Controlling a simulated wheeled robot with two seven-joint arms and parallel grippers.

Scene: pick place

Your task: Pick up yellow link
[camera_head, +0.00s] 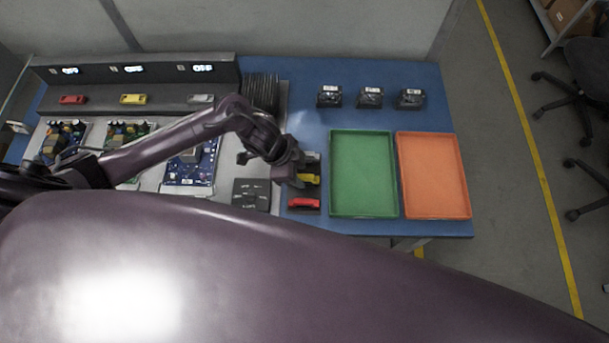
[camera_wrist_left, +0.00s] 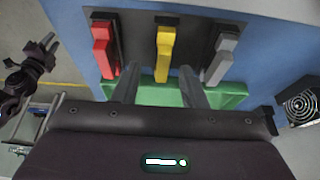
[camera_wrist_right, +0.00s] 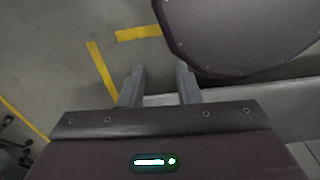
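The yellow link (camera_wrist_left: 164,52) lies on a dark holder, between a red link (camera_wrist_left: 103,48) and a grey link (camera_wrist_left: 220,58). In the head view, the yellow link (camera_head: 312,179) shows partly beside my left gripper (camera_head: 294,172). The left wrist view shows my left gripper (camera_wrist_left: 160,88) open, its fingers apart and aimed on either side of the yellow link. Nothing is held; whether the fingers touch the link I cannot tell. My right gripper (camera_wrist_right: 160,84) is open and empty over the floor, out of the head view.
A green tray (camera_head: 334,172) and an orange tray (camera_head: 466,190) lie right of the links. Several dark fan-like parts (camera_head: 370,97) stand behind them. Circuit boards (camera_head: 190,172) and a shelf (camera_head: 170,101) with red, yellow and grey pieces are at left.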

